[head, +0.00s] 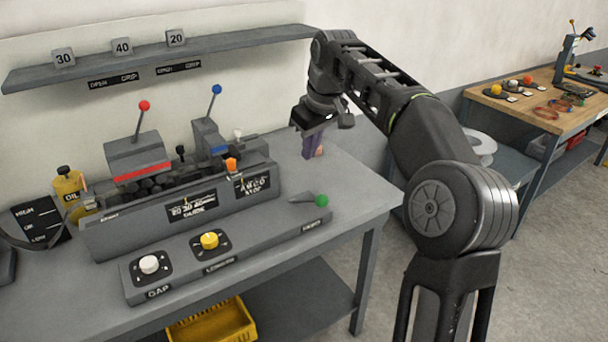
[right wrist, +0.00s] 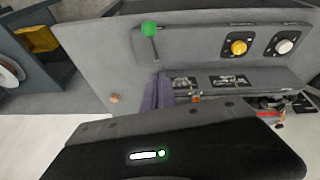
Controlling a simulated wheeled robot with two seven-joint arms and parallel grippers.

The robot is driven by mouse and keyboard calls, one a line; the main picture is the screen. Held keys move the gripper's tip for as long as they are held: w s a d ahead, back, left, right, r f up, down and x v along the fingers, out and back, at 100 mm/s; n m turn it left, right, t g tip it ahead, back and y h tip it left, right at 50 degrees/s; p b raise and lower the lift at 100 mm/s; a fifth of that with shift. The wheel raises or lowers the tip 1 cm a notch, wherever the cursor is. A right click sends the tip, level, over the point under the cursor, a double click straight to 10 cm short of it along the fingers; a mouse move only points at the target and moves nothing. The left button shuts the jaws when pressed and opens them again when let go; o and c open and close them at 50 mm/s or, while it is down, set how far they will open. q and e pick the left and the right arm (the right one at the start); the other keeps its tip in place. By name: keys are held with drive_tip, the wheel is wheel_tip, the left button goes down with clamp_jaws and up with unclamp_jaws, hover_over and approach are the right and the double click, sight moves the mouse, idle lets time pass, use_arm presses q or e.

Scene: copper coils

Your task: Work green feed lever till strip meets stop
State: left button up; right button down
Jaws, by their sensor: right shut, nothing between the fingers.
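The green feed lever (head: 322,200) has a round green knob on a short grey arm at the right end of the front control panel. It also shows at the top of the right wrist view (right wrist: 149,29). My right gripper (head: 314,150) points down above the bench, behind and apart from the lever. Its purplish fingers (right wrist: 158,92) are together and empty. I cannot make out the strip or its stop clearly in the grey machine (head: 130,228). My left gripper is not in view.
A white knob (head: 149,264) and yellow knob (head: 209,240) sit left of the lever. Red (head: 144,105) and blue (head: 216,89) levers rise from the machine. An oil bottle (head: 68,188) stands at left. Bare bench (head: 352,185) lies right of the machine.

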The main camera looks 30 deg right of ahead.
drive_tip(key=shift+s+d+r, duration=0.15)
drive_tip(key=shift+r, duration=0.25)
drive_tip(key=shift+s+d+r, duration=0.1)
drive_tip(key=shift+d+r, duration=0.05)
drive_tip(key=shift+r, duration=0.2)
drive_tip(key=shift+f, duration=0.15)
wheel_tip(320, 180, down, 12)
drive_tip(key=d, duration=0.1)
drive_tip(key=shift+r, duration=0.25)
